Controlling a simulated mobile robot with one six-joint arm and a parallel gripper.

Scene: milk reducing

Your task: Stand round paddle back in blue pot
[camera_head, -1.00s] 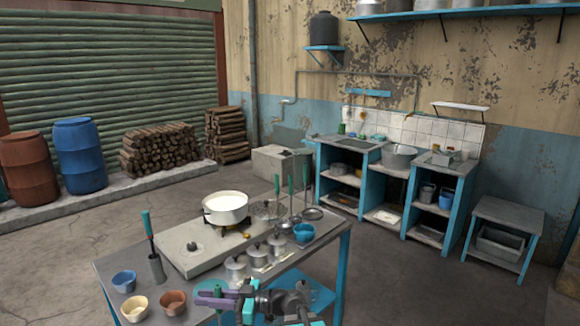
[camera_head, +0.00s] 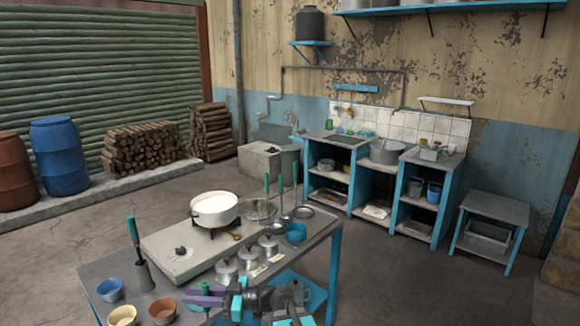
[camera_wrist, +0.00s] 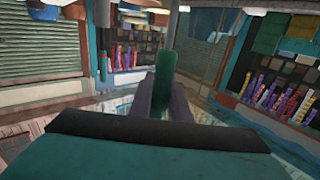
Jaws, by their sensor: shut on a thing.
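My gripper (camera_head: 205,298), with purple fingers, is at the near edge of the table. It is shut on a green handle (camera_head: 205,287), which stands upright between the fingers in the wrist view (camera_wrist: 157,75). The lower end of this tool is hidden, so I cannot tell whether it is the round paddle. A small blue pot (camera_head: 296,234) stands at the right end of the table, apart from and beyond my gripper. A smaller blue bowl (camera_head: 109,290) sits at the left end.
A white pot (camera_head: 214,212) of milk stands on the stove. Green-handled utensils (camera_head: 281,185) stand upright behind several lidded pots (camera_head: 247,258). A grey holder (camera_head: 143,277) with a green-handled tool is at left. Yellow (camera_head: 122,316) and brown (camera_head: 163,311) bowls are in front.

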